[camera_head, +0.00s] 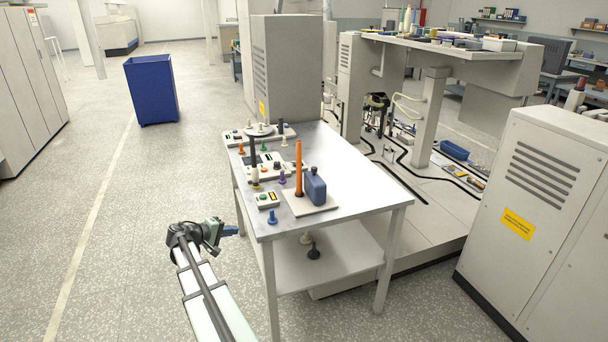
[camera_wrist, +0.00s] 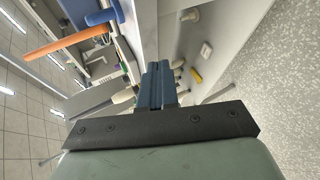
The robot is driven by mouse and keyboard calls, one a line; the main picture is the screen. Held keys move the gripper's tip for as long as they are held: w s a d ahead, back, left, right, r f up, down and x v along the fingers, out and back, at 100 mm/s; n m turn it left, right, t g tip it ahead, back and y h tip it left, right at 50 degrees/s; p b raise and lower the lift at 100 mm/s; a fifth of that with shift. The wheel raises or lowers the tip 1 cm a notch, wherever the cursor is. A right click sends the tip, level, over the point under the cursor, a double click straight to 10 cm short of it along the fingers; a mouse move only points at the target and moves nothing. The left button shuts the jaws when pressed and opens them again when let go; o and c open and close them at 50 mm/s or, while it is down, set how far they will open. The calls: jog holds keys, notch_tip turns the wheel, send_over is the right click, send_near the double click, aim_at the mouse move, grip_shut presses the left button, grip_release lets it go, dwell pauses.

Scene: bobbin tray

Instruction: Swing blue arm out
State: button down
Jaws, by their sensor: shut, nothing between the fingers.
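My gripper (camera_head: 231,231) is at the near left of the table, outside its left edge and apart from it. Its blue fingers (camera_wrist: 157,86) are together and empty in the wrist view. No part that is clearly a blue arm can be told. The orange rod also shows in the wrist view (camera_wrist: 65,42), at the upper left.
The metal table (camera_head: 353,190) has bare room on its right. Small devices and several bobbins crowd its left and back. A lower shelf (camera_head: 335,262) holds a black bobbin (camera_head: 313,250). A blue bin (camera_head: 151,90) stands on the floor behind. Floor to the left is clear.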

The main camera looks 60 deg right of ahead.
aim_at(312, 170)
jog(key=s+d+r+m+g+h, duration=0.1)
jog(key=s+d+r+g, duration=0.1)
jog(key=s+d+r, duration=0.3)
jog(key=s+d+r+g+h, duration=0.1)
jog(key=d+r, duration=0.2)
jog(key=d, duration=0.3)
jog(key=s+d+r+m+g+h, duration=0.1)
jog(key=s+d+r+g, duration=0.1)
jog(key=s+d+r, duration=0.3)
jog(key=x, duration=0.4)
jog(key=w+d+x, duration=0.1)
jog(key=x, duration=0.4)
jog(key=w+x, duration=0.1)
jog(key=x, duration=0.3)
jog(key=shift+d+f, duration=0.25)
jog(key=shift+d, duration=0.05)
jog(key=shift+d, duration=0.4)
jog(key=v, duration=1.4)
jog(key=shift+s+f, duration=0.15)
